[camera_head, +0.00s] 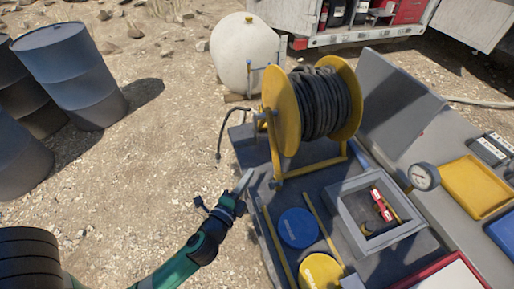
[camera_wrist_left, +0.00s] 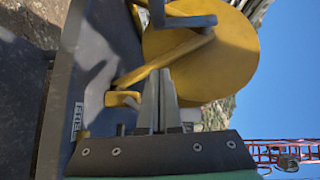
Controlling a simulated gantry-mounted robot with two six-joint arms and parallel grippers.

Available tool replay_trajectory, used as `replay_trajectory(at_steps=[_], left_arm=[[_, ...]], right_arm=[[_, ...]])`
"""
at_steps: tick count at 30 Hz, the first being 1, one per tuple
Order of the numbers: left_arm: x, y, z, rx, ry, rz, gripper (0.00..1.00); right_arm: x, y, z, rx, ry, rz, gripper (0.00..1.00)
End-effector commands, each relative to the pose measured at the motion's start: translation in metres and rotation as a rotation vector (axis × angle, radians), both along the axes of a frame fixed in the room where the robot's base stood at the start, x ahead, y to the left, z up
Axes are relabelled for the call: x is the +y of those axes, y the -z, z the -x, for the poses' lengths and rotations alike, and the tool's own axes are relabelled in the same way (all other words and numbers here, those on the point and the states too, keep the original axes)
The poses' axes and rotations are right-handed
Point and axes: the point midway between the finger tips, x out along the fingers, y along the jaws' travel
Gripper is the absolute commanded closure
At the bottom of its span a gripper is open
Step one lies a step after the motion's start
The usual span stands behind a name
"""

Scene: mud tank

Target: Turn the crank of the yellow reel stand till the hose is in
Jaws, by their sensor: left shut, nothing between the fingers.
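The yellow reel stand (camera_head: 285,106) stands upright on the grey deck, with black hose (camera_head: 326,103) wound on its drum. Its yellow disc (camera_wrist_left: 215,55) and frame also show in the left wrist view. My left gripper (camera_head: 247,178) is shut and empty, below and left of the reel. Its fingers (camera_wrist_left: 160,88) point toward the stand, apart from the crank. My right gripper is out of view.
A white tank (camera_head: 246,55) stands behind the reel. Blue drums (camera_head: 70,72) are at the left. The deck holds a blue lid (camera_head: 299,228), a yellow lid (camera_head: 321,271), an open grey box (camera_head: 352,230) and a gauge (camera_head: 424,177).

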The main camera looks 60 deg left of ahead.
Motion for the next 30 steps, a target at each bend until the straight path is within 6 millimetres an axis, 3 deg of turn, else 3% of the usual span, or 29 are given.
replay_trajectory(at_steps=[12, 19, 30], left_arm=[[0.053, 0.005, -0.071, -0.003, -0.004, -0.002, 1.0], [0.084, 0.006, -0.074, -0.001, -0.004, -0.001, 1.0], [0.089, 0.008, -0.075, -0.001, -0.002, -0.002, 1.0]], right_arm=[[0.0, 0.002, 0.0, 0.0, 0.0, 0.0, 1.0], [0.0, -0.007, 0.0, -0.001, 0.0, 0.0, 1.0], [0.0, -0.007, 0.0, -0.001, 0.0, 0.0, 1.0]])
